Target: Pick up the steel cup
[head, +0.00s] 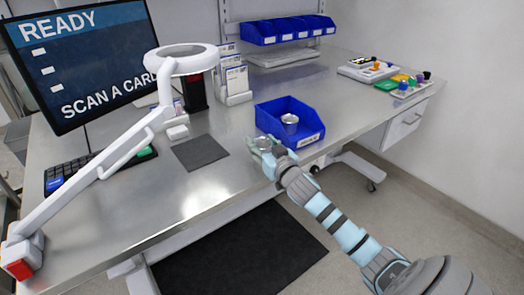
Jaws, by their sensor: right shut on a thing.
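My right gripper (264,147) reaches in from the lower right, just in front of the blue bin. It is shut on a small silvery round thing (262,142) that looks like a steel cup; the fingers partly hide it. I cannot tell whether that cup is clear of the table. Another small steel cup (290,121) stands inside the open blue bin (308,136), behind and to the right of the gripper. My left gripper is not in view.
A white magnifier lamp (185,58) arches over the left of the steel table (200,195). A dark mat (200,152) lies left of the gripper. A monitor (85,60) and keyboard are at left. Blue bins (288,30) line the back; small coloured items are at right.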

